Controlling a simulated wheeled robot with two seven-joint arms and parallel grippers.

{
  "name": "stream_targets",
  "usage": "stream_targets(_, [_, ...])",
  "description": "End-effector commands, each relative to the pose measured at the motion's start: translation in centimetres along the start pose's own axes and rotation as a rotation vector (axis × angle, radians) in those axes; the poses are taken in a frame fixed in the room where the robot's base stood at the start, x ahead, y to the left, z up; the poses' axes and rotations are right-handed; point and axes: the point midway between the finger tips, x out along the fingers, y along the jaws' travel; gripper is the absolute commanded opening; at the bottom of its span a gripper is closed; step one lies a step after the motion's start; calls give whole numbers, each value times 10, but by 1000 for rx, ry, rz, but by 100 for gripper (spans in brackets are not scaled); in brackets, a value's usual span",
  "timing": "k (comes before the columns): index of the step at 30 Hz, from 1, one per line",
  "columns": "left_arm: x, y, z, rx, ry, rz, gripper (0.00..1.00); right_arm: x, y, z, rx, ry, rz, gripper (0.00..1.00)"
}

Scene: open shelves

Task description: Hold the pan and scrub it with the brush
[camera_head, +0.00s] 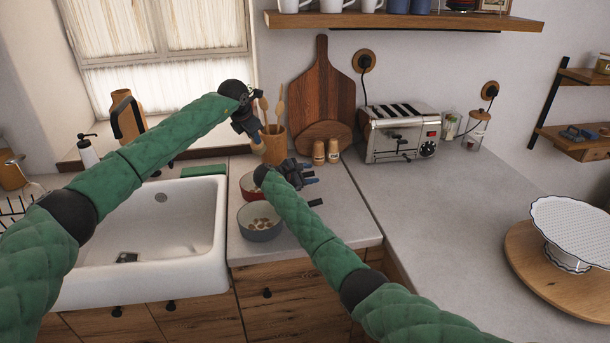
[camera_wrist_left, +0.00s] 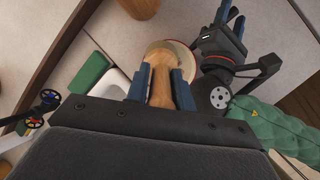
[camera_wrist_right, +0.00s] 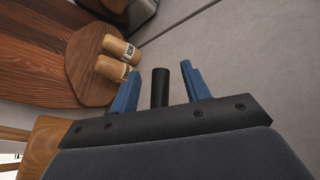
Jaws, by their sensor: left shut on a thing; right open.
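My left gripper (camera_head: 254,136) is raised in front of the utensil pot and shut on a wooden handle, which looks like the brush (camera_wrist_left: 162,88). Its far end is hard to make out. A grey-blue pan (camera_head: 260,222) with small bits inside sits on the counter right of the sink. A dark handle end (camera_head: 316,202) shows past my right arm, which hides whether it joins this pan. My right gripper (camera_head: 308,173) is low over the counter and open. In the right wrist view, a dark rod (camera_wrist_right: 160,88) shows between its spread fingers.
A red vessel (camera_head: 250,186) sits behind the pan, partly hidden by my right arm. The utensil pot (camera_head: 274,146), cutting boards (camera_head: 321,95), shakers (camera_head: 319,152) and toaster (camera_head: 398,131) stand behind.

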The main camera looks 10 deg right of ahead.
Motion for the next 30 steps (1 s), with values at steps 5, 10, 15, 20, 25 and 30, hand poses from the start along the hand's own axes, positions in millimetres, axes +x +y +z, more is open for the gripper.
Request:
stream_targets(5, [0, 0, 0, 0, 0, 0, 1, 0, 0, 0, 0, 0, 0, 47])
stream_targets(10, [0, 0, 0, 0, 0, 0, 1, 0, 0, 0, 0, 0, 0, 25])
stream_targets(15, [0, 0, 0, 0, 0, 0, 1, 0, 0, 0, 0, 0, 0, 0])
stream_targets(20, [0, 0, 0, 0, 0, 0, 1, 0, 0, 0, 0, 0, 0, 0])
stream_targets(25, [0, 0, 0, -1, -1, -1, 1, 0, 0, 0, 0, 0, 0, 0])
stream_targets(30, [4, -4, 0, -27, -17, -52, 1, 0, 0, 0, -1, 0, 0, 0])
